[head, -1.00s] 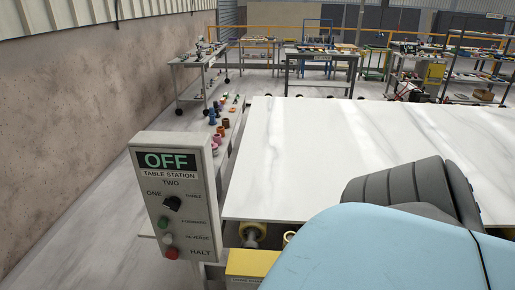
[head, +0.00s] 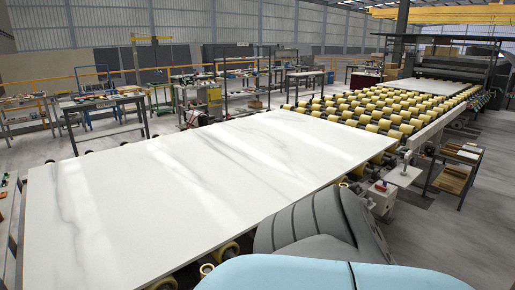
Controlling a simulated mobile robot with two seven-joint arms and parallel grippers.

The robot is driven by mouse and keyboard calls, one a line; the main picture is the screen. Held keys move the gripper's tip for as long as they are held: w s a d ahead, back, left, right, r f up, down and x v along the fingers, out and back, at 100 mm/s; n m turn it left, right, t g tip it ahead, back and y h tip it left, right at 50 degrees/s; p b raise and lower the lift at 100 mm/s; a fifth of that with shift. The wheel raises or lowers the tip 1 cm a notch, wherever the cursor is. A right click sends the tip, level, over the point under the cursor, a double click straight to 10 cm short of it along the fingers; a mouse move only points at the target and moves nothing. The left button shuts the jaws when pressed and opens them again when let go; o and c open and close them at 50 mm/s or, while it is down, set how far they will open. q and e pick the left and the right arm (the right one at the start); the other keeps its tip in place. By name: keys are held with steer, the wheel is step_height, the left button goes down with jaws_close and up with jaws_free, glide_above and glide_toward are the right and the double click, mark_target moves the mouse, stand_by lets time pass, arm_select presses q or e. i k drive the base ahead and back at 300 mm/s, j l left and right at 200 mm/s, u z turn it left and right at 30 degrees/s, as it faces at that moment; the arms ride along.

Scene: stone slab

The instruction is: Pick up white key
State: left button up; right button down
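I cannot make out a white key in the head view. Neither of my grippers is in view. A large white stone slab (head: 200,175) with grey veins lies flat across the middle, on yellow rollers. A blue and grey part of my own body covers the bottom right and hides the slab's near edge there.
A bed of yellow rollers (head: 375,108) runs on to the back right, with another slab (head: 447,87) farther along. A small grey box (head: 381,193) sits beside the line on the right. A shelf rack (head: 455,170) stands right of it. Workbenches (head: 103,112) stand behind the slab.

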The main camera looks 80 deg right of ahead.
mark_target(403, 172)
steer(key=z, duration=3.7)
steer(key=i+l+z, duration=0.3)
steer(key=i, duration=0.65)
steer(key=i+l+z, duration=0.1)
steer(key=i+z, duration=0.2)
steer(key=i, duration=0.7)
steer(key=i+l, duration=0.1)
steer(key=i, duration=3.15)
steer(key=i+l+u, duration=0.1)
steer(key=i+u, duration=0.3)
steer(key=i, duration=1.2)
